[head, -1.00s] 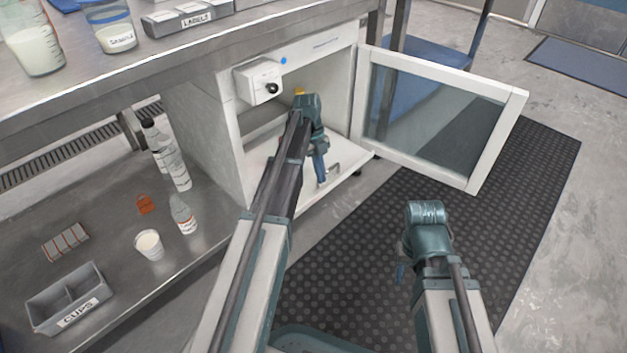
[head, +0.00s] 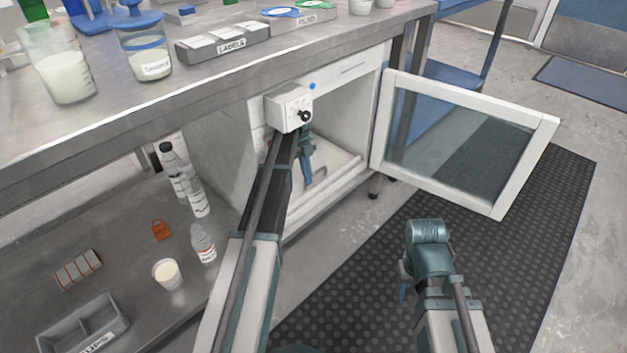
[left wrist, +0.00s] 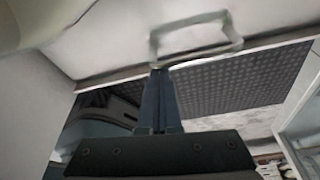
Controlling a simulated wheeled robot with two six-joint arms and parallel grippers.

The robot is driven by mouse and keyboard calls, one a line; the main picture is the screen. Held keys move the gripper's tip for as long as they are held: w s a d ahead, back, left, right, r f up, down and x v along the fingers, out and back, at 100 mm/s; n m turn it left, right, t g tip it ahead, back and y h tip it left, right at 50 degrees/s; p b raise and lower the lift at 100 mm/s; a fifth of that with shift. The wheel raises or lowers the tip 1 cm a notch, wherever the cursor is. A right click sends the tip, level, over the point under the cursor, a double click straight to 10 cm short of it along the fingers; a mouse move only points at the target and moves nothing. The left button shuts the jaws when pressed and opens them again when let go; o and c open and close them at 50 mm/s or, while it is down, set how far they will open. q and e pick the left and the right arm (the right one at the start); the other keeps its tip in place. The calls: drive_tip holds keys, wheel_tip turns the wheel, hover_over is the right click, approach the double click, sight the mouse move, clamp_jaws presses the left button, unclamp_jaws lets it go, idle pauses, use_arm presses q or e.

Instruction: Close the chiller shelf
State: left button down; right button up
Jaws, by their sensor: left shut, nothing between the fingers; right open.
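The white chiller (head: 225,160) stands under the bench with its glass door (head: 465,140) swung wide open to the right. Inside is a pale shelf (head: 338,172) with a grey loop handle (head: 316,179), which also shows in the left wrist view (left wrist: 195,38). My left gripper (head: 308,182) is inside the chiller, shut and empty, partly hidden by the control box. In the left wrist view its fingertips (left wrist: 160,72) are at the shelf's front edge by the handle, seemingly touching. My right gripper (head: 402,292) is open and empty over the floor mat, its fingers mostly hidden.
A control box (head: 289,107) with a black knob juts from the chiller's upper front, close to my left arm. Bottles (head: 197,195), a cup (head: 168,273) and a grey bin (head: 82,325) stand on the lower bench shelf. The dark mat (head: 500,250) is clear.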

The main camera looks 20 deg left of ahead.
use_arm(q)
drive_tip(key=shift+w+a, duration=0.15)
drive_tip(key=shift+a, duration=0.1)
drive_tip(key=shift+d, duration=0.1)
